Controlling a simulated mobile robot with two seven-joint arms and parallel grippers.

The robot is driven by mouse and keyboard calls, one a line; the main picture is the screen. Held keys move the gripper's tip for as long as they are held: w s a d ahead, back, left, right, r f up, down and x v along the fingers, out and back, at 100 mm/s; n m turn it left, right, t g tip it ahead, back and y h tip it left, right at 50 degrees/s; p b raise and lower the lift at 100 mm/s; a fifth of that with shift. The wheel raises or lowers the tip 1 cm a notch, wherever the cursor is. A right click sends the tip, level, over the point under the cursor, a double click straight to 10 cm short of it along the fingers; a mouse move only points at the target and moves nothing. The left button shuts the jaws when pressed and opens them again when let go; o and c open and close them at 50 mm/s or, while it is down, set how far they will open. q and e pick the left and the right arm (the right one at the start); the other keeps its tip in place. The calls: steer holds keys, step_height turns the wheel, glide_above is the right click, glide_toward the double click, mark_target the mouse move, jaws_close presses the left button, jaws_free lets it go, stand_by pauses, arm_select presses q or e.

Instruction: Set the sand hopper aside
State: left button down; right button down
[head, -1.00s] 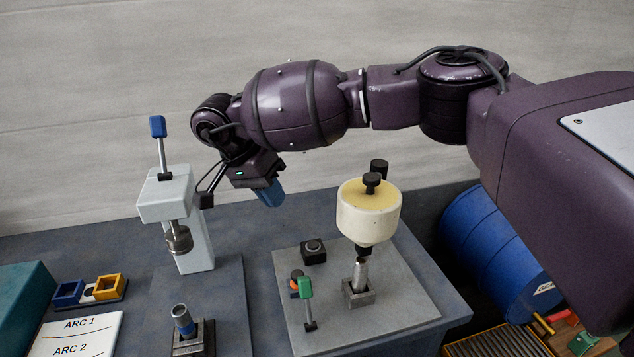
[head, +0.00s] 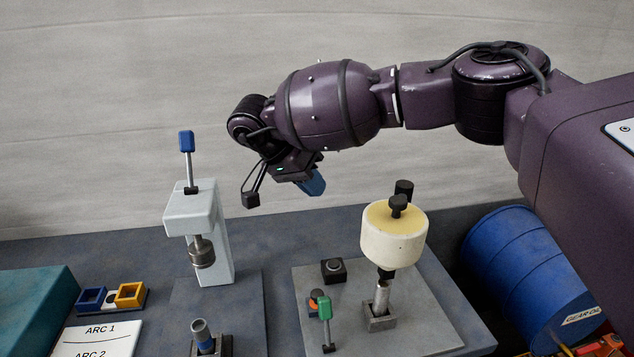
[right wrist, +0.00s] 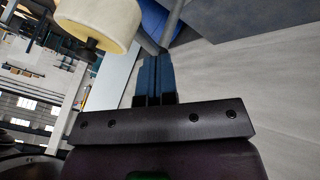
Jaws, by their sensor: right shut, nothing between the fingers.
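The sand hopper (head: 393,240) is a cream round tub with yellow sand in its top and a black knob. Its black spout sits over the top of a metal tube (head: 381,297) that stands in a grey block on the grey plate. The hopper also shows, cut off, at the top left of the right wrist view (right wrist: 98,22). My right gripper (head: 314,184) has blue fingers, shut and empty, up and to the left of the hopper and apart from it. The fingers also show together in the right wrist view (right wrist: 154,75). My left gripper is not in view.
A light grey press (head: 216,225) with a blue-tipped lever stands left of the gripper. A green-handled lever (head: 324,308) and a black button box (head: 333,271) are on the plate (head: 440,315).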

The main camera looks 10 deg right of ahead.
arm_select(q)
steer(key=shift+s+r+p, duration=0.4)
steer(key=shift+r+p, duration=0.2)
steer(key=shift+p, duration=0.65)
arm_select(e)
steer(key=s+d+f, duration=0.2)
steer(key=d+f, duration=0.3)
steer(key=d, duration=0.2)
steer(key=shift+d+f, duration=0.3)
steer(key=shift+f, duration=0.05)
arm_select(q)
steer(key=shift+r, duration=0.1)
arm_select(e)
steer(key=shift+s, duration=0.1)
